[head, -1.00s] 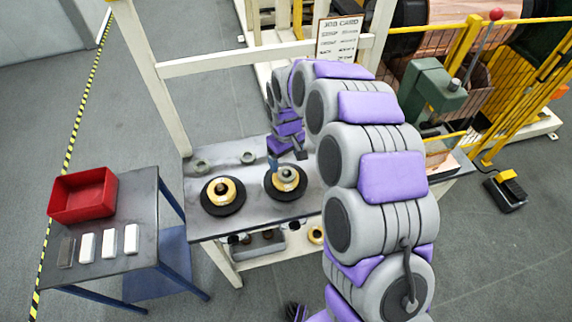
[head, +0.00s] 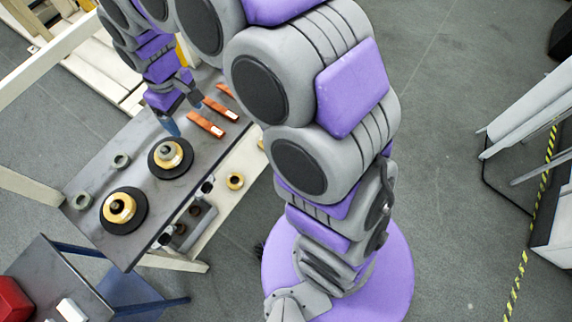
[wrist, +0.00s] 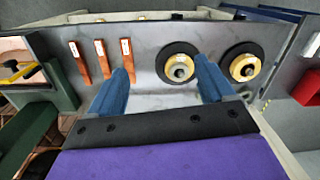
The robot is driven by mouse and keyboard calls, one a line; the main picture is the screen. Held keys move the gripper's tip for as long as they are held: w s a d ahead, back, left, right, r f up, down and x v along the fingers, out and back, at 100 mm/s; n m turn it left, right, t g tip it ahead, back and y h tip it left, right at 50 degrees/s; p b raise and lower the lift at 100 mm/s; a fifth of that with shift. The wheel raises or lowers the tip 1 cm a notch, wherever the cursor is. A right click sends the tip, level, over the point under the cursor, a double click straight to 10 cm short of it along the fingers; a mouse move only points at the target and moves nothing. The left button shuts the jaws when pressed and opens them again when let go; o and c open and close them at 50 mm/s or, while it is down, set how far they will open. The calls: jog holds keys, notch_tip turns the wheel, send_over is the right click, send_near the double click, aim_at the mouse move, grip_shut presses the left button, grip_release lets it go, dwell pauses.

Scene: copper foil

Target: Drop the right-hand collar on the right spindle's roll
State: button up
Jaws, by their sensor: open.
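The right spindle's roll (head: 166,160) is brass-coloured on a black disc, with a grey ring-shaped collar (head: 172,150) on top around the spindle. It also shows in the wrist view (wrist: 189,76), upright and beside the right finger. The left roll (head: 118,211) sits on its own black disc with a dark spindle centre and no grey ring on it. My gripper (wrist: 164,78) has blue fingers spread wide with nothing between them. In the head view my gripper (head: 172,126) is just beyond the right disc, with part of it hidden.
Copper strips (head: 207,124) lie right of the right roll. A brass ring (head: 235,181) is on the lower shelf. A red bin (head: 14,302) is lower left.

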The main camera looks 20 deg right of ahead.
jog(key=s+d+r+m, duration=0.3)
jog(key=s+d+r, duration=0.2)
jog(key=s+d, duration=0.55)
jog(key=s+d+m, duration=0.2)
jog(key=s+d, duration=0.2)
jog(key=s, duration=0.4)
jog(key=s+d+m+g, duration=0.1)
jog(key=s+d+m, duration=0.2)
jog(key=s, duration=0.5)
jog(key=shift+s+d, duration=0.2)
jog(key=shift+d, duration=0.7)
